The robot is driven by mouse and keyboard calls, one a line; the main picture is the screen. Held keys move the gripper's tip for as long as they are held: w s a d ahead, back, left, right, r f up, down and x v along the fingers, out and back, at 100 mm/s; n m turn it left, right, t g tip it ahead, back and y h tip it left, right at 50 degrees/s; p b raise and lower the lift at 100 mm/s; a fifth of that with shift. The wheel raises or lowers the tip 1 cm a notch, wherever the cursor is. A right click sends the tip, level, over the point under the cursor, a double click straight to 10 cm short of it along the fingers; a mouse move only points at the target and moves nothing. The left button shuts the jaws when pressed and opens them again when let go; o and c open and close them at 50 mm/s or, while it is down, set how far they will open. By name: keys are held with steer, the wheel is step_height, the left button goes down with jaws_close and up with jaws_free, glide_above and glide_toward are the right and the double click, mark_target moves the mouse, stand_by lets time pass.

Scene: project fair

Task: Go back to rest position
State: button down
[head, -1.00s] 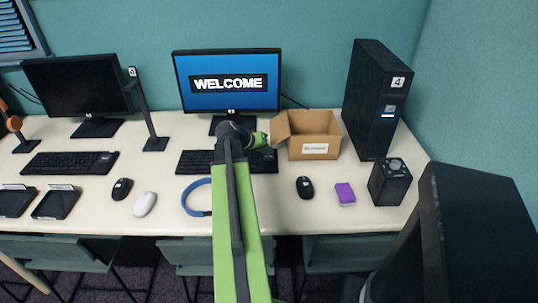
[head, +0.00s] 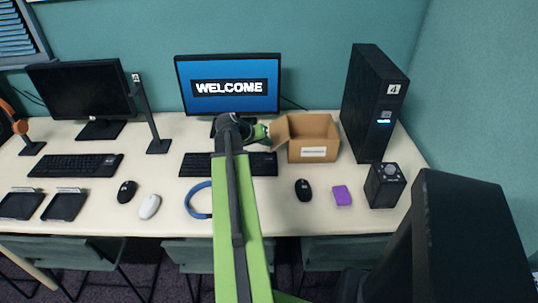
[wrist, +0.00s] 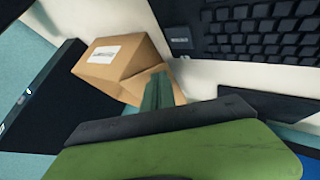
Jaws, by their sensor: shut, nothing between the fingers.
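My green and black arm reaches over the desk (head: 265,222) in the head view. My gripper (head: 262,132) is at its far end, just left of the open cardboard box (head: 313,150) and in front of the lit monitor, and looks empty. In the wrist view my green fingers (wrist: 158,90) are together beside the box's open flap (wrist: 150,82). I cannot tell whether they touch the flap. The box has a white label.
A lit WELCOME monitor (head: 228,88) stands behind the keyboard (head: 262,163). A black tower (head: 367,105), a small black speaker-like box (head: 384,186), a purple block (head: 341,195) and a mouse (head: 302,190) are to the right. A large dark object (head: 460,230) fills the near right.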

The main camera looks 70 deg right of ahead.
stand_by(0.7)
steer(key=shift+w, duration=0.1)
steer(key=w+a+r+n+t+p, duration=0.1)
steer(key=w+a+r+n+p, duration=0.1)
steer(key=w+a, duration=0.5)
steer(key=w+a+r+n+t+p, duration=0.1)
steer(key=w+a+t, duration=0.15)
steer(key=w, duration=0.85)
steer(key=w+a+n+t+p, duration=0.2)
steer(key=w+a+n+p, duration=0.15)
steer(key=w+a, duration=1.25)
steer(key=w+a+n+y+p, duration=0.1)
steer(key=w+a+n+y, duration=0.15)
steer(key=a, duration=1.35)
steer(key=s+a+n+y+p, duration=0.1)
steer(key=s+a+n+y, duration=0.1)
steer(key=a, duration=1)
steer(key=s+a+n+g+y, duration=0.1)
steer(key=s+a+n+y, duration=0.2)
steer(key=a, duration=0.9)
steer(key=shift+s+a+f+y+p, duration=0.3)
steer(key=shift+s+f+y+p, duration=0.05)
steer(key=shift+s+f+p, duration=0.05)
